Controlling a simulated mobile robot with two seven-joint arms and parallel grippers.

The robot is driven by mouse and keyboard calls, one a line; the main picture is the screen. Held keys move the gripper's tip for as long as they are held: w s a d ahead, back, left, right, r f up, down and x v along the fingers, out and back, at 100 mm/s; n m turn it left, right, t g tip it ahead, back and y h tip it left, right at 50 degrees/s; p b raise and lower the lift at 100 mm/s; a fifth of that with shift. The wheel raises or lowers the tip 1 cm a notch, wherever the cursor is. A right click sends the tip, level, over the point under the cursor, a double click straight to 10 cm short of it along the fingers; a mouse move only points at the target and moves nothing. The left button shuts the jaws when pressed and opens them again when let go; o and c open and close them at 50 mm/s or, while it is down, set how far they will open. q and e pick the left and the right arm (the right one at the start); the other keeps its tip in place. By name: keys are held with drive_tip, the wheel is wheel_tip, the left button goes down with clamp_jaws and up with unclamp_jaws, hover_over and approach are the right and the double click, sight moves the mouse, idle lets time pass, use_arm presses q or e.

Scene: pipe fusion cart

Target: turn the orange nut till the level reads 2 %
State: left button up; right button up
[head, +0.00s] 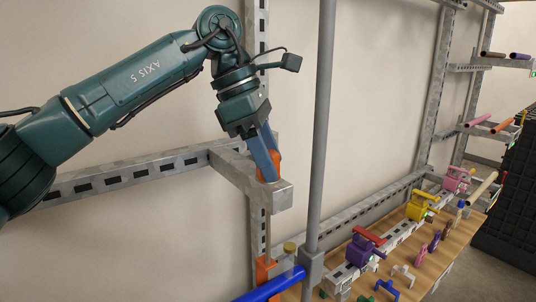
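The orange nut (277,162) stands on the end of a grey metal bracket (272,197) that sticks out from the upright rail. My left gripper (267,163) reaches down from above, and its blue-grey fingers are at the nut. The near finger covers much of the nut, and the far finger is mostly hidden. I cannot tell whether the fingers press on the nut or stand a little apart from it. No level reading can be made out. My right gripper is not in view.
A grey vertical post (321,120) stands just right of the bracket. Below are an orange clamp (264,272) and a blue pipe (272,286). A wooden bench (436,262) at the lower right carries purple, yellow and pink valves and small fittings. Pipes lie on racks at the far right.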

use_arm(q)
drive_tip(key=v, duration=1.3)
drive_tip(key=shift+r, duration=0.1)
idle(0.9)
